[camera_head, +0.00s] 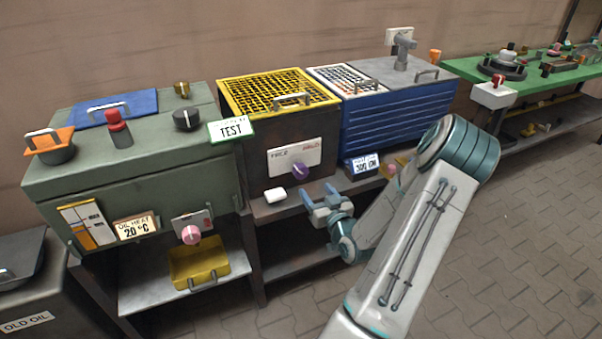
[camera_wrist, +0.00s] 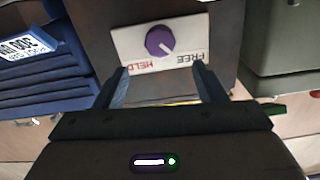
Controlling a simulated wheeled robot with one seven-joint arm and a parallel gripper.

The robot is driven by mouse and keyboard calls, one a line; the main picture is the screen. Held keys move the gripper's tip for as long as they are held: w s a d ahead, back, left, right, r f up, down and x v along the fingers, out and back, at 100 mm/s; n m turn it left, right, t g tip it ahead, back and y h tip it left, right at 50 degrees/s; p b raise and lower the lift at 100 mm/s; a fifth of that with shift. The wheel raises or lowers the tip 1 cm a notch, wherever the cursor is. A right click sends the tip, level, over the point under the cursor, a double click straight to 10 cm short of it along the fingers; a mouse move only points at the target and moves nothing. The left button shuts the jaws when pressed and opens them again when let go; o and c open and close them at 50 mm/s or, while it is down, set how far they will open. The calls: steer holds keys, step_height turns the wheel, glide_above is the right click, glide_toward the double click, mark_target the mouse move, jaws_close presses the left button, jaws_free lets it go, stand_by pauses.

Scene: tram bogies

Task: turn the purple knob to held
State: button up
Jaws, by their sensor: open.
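The purple knob (camera_head: 301,171) sits on a white plate (camera_head: 294,156) on the front of the dark box with the yellow grid top. The plate reads FREE at left and HELD at right. In the wrist view the plate is upside down, and the white mark on the purple knob (camera_wrist: 159,40) points down and right, toward the FREE side. My gripper (camera_head: 318,193) is in front of and a little below the knob, apart from it. In the wrist view my gripper (camera_wrist: 160,72) is open and empty, its two fingers apart below the knob.
At left, a green cabinet (camera_head: 140,170) carries a pink knob (camera_head: 191,235) above a yellow tray (camera_head: 197,265).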

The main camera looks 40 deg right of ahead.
mark_target(303, 173)
steer(key=x, duration=1.1)
steer(key=shift+w, duration=0.3)
steer(key=c, duration=1)
